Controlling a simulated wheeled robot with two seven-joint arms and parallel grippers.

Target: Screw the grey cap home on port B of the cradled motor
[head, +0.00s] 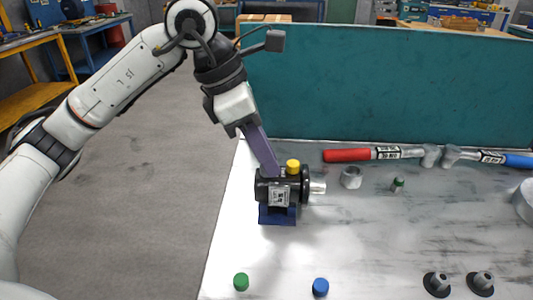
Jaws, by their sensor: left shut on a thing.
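The motor (271,197) is black with a white label and a silver shaft pointing right. It sits in a dark blue cradle (277,217) near the left edge of the table. A yellow cap (293,166) stands on top of the motor. My left gripper (270,173) reaches down from the upper left, tilted, with its fingertips at the motor's top, just left of the yellow cap. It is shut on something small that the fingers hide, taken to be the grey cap. Port B is hidden there too. My right gripper is not in view.
A green cap (241,282) and a blue cap (320,287) stand at the front. A grey ring-like part (351,177), a small green-topped part (398,185), a red-handled tool (347,155) and a blue-handled tool (516,161) lie right. Two black flanged parts (437,284) (481,283) stand front right. A teal panel (390,80) closes the back.

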